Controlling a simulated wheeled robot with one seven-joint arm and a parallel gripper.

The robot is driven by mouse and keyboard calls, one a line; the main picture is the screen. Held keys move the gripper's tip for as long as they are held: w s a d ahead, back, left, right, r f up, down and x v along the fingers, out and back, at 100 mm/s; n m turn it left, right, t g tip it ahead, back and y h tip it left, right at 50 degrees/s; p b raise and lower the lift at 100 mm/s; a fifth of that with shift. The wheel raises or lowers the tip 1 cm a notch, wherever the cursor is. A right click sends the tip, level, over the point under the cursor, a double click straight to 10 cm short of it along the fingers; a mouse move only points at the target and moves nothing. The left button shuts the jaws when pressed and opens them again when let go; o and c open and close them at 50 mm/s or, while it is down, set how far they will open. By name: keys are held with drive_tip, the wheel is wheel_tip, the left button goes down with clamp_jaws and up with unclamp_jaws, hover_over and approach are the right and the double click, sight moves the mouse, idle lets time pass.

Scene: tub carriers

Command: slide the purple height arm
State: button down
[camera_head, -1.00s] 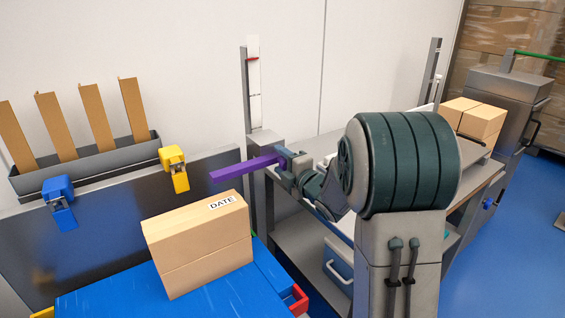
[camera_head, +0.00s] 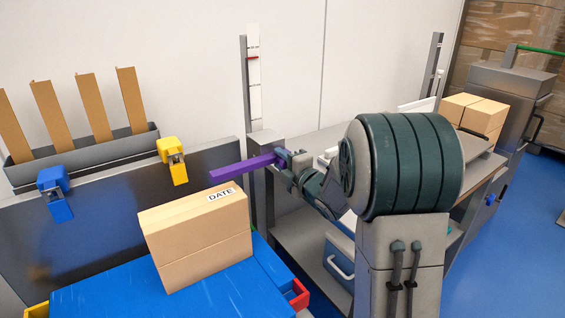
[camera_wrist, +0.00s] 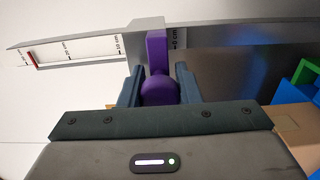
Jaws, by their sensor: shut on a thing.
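The purple height arm (camera_head: 240,168) sticks out to the left from a grey upright post with a white printed scale (camera_head: 254,85) in the head view. My gripper (camera_head: 282,160) is shut on its right end. In the wrist view the purple arm (camera_wrist: 158,60) sits between both fingers of my gripper (camera_wrist: 159,85), its round knob low between them. The scale (camera_wrist: 90,45) shows there with centimetre marks and a red mark at its far end. The purple arm is beside the 0 cm label. My arm hides part of the area right of the post.
A cardboard box marked DATE (camera_head: 197,238) stands on a blue surface (camera_head: 120,288) just below the purple arm. Yellow (camera_head: 172,158) and blue (camera_head: 55,190) clamps sit on the grey panel to the left. A grey table (camera_head: 320,225) is behind my arm.

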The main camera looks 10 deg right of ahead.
wheel_tip(320, 180, down, 5)
drive_tip(key=b, duration=0.5)
drive_tip(key=shift+f, duration=0.15)
drive_tip(key=c, duration=1.1)
unclamp_jaws()
drive_tip(key=shift+o, duration=0.2)
drive_tip(key=p+v, duration=0.1)
drive_tip(key=v, duration=1.3)
drive_tip(key=shift+p, duration=0.3)
drive_tip(key=shift+w, duration=0.1)
